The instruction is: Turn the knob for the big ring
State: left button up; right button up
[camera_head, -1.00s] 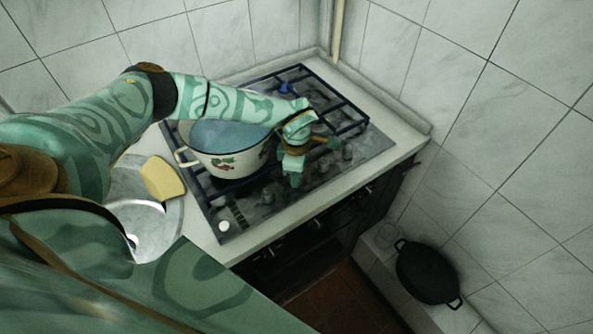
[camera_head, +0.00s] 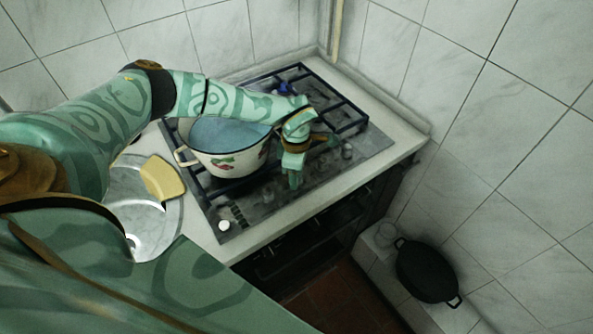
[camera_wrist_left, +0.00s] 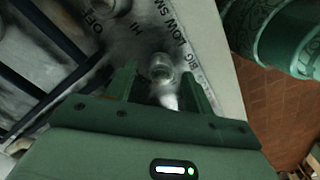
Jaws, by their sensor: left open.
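The stove's control panel (camera_head: 318,176) runs along the front right of the hob. In the left wrist view a pale, shiny knob (camera_wrist_left: 162,68) stands between my two fingers, with the lettering "BIG" printed beside it. "OFF", "HI" and "LOW" are printed farther up the panel. My left gripper (camera_head: 293,180) is open and points down at the panel, its fingers on either side of the knob. I cannot tell whether a finger touches it. The gripper hides part of the knob row in the head view. My right gripper is not in view.
A white enamel pot (camera_head: 228,165) with a fruit pattern stands on the hob grate, close beside my left wrist. A yellow block (camera_head: 162,178) sits on a round metal plate (camera_head: 150,232) at left. A black pan (camera_head: 427,272) is low at right.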

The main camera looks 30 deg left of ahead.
pick_arm(q)
notch_tip(320, 180, up, 16)
jog(key=p, duration=0.2)
jog(key=shift+f, duration=0.15)
dwell(0.4)
